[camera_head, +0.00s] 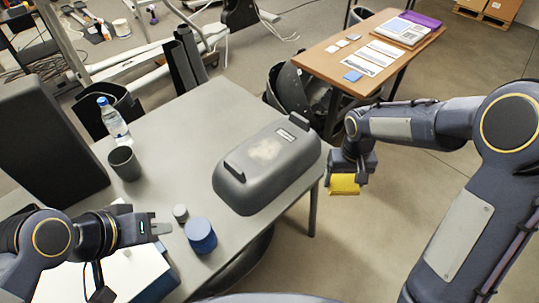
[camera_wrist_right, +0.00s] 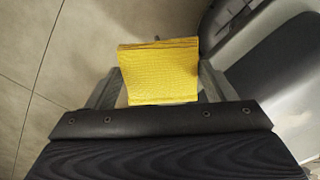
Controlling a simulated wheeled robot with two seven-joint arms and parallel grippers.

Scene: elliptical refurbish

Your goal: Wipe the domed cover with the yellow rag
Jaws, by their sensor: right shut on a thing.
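The domed cover (camera_head: 270,180) is dark grey with black handles and lies on the grey table. A pale smudge (camera_head: 264,150) marks its top. My right gripper (camera_head: 345,178) is shut on the yellow rag (camera_head: 343,187) and holds it just right of the cover, beyond the table's edge and apart from the cover.
On the grey table (camera_head: 190,115) stand a water bottle (camera_head: 113,122), a dark cup (camera_head: 125,163), a blue cylinder (camera_head: 200,235) and a small grey jar (camera_head: 180,213). A white box (camera_head: 120,275) is at the front left. A brown table (camera_head: 350,60) with papers stands behind.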

